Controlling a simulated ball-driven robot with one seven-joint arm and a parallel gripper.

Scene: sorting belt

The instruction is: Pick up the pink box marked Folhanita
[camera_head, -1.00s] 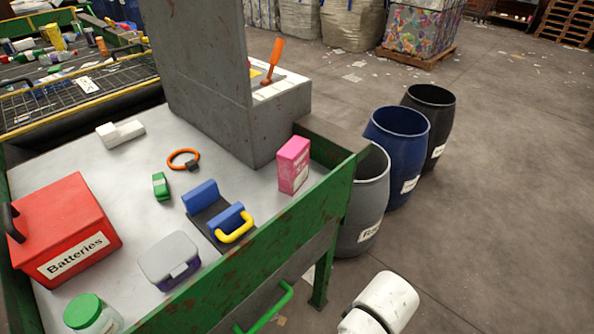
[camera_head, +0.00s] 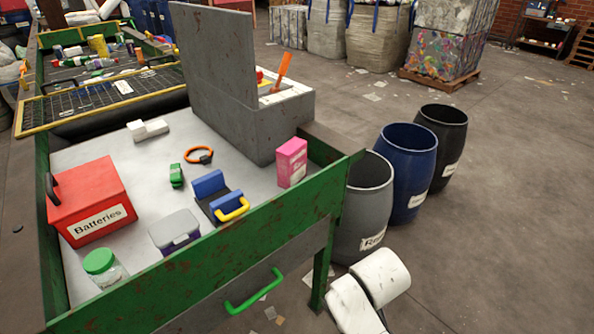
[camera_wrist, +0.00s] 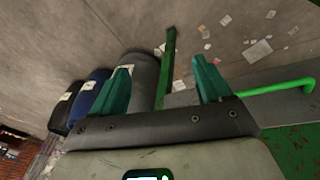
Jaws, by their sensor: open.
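The pink box (camera_head: 291,162) stands upright on the grey work table (camera_head: 150,180), near its right end, beside the grey upright block. Its marking is too small to read. My gripper (camera_wrist: 160,85) shows in the wrist view with its two green fingers spread apart and nothing between them. It points at the table's outer side, with a green leg, a green handle and the floor in view. The pink box is not in the wrist view. In the head view the white parts of my arm show low at the right, outside the table; the fingers are out of frame.
A raised green rim (camera_head: 230,235) borders the table's near side. A red Batteries box (camera_head: 95,190), blue-and-yellow clamp-like object (camera_head: 215,190), lidded container (camera_head: 175,228) and jar (camera_head: 103,266) stand left of the pink box. Grey (camera_head: 362,205), blue (camera_head: 408,170) and black (camera_head: 443,135) barrels stand right.

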